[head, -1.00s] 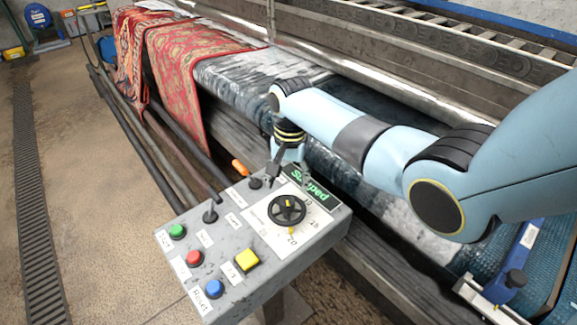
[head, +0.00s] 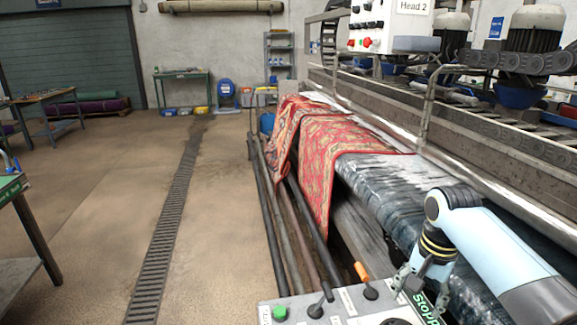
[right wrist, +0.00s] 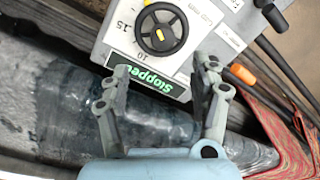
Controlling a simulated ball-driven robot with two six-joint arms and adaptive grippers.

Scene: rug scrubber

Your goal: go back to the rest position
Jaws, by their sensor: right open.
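My right gripper (head: 412,292) is above the far edge of the grey control panel (head: 300,306), at the bottom of the head view. In the right wrist view its two fingers (right wrist: 163,68) are spread apart with nothing between them. Beyond them lie the green "Stopped" display (right wrist: 154,78) and the black dial (right wrist: 160,34) with its yellow mark. The head view cuts off most of the panel. A green button (head: 279,313) and an orange-tipped lever (head: 362,272) still show there. My left gripper is not in view.
A red patterned rug (head: 335,165) hangs over the machine's near side, beside several long pipes (head: 272,225). A green-topped table (head: 12,190) stands at the left edge. The floor around the drain grate (head: 170,225) is clear. A control box (head: 385,25) marked "Head 2" is up high.

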